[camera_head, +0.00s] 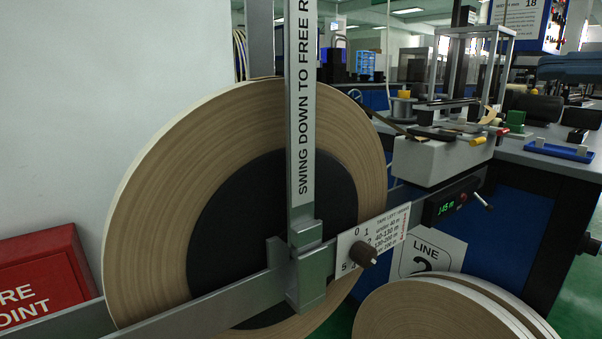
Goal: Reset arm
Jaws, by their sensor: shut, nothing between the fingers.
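My gripper is not in view. A large reel of tan tape (165,200) with a dark round core (225,225) stands on edge at the centre left. A grey upright arm (301,100) stands in front of it, labelled "SWING DOWN TO FREE R…", its top cut off by the frame. The arm's foot meets a grey block (308,275) on a slanting grey bar (220,305). A dark round knob (362,254) sits on a white numbered plate (345,248) to the right of the block.
A bench (540,165) with a tape machine (440,155), a green-lit display (447,207) and a blue tray (558,151) stands at the right. A red box (40,280) is at the lower left by a pale wall.

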